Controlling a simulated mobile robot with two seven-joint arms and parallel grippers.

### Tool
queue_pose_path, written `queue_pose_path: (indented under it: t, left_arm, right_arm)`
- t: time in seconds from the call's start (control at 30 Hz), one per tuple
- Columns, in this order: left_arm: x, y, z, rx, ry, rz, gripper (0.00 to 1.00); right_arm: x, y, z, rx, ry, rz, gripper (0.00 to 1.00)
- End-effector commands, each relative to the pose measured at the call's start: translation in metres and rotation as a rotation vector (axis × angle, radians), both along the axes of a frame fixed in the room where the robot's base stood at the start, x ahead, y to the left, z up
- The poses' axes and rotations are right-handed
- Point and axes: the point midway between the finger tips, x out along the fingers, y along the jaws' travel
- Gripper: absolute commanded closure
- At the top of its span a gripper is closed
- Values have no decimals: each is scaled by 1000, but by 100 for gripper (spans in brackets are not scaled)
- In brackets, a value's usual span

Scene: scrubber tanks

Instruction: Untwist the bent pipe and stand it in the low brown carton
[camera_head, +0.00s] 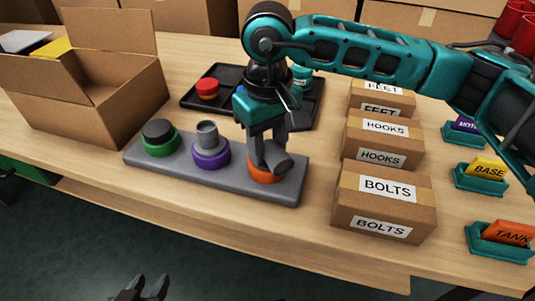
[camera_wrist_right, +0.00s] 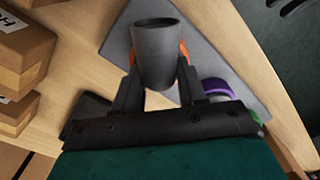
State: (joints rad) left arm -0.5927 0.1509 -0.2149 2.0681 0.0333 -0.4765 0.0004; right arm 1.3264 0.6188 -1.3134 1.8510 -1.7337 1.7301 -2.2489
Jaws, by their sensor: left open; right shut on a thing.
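The dark grey bent pipe (camera_head: 279,163) sits at the orange ring (camera_head: 263,175) on the right end of the grey base (camera_head: 225,180). Its open end leans toward the front right. My right gripper (camera_head: 264,150) comes down from above and is shut on the pipe. In the right wrist view, the two fingers (camera_wrist_right: 157,78) clasp the pipe (camera_wrist_right: 158,48) from both sides, with the orange ring partly hidden behind it. The low brown carton (camera_head: 95,115) stands open at the left of the table. My left gripper (camera_head: 141,291) is open and empty at the bottom edge, off the table.
The base also holds a purple ring (camera_head: 210,155) with a grey pipe and a green ring (camera_head: 160,144) with a dark cap. A black tray (camera_head: 225,103) lies behind. Labelled boxes (camera_head: 385,203) and teal bins (camera_head: 499,246) stand right. Bare table separates base and boxes.

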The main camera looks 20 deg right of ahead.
Motion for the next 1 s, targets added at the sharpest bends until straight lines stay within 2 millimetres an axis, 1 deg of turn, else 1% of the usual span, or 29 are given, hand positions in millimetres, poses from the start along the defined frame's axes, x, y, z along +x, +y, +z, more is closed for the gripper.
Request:
queue_pose_path:
  t: [0.03, 0.07, 1.0]
  left_arm:
    - [0, 0, 0, 0, 0, 0, 57]
    - [0, 0, 0, 0, 0, 0, 57]
    - [0, 0, 8, 0, 0, 0, 57]
  right_arm:
    - [-3, -2, -4, -10, 14, -1, 100]
    - [-3, -2, -4, -10, 14, -1, 100]
    - [-1, -1, 15, -3, 3, -1, 100]
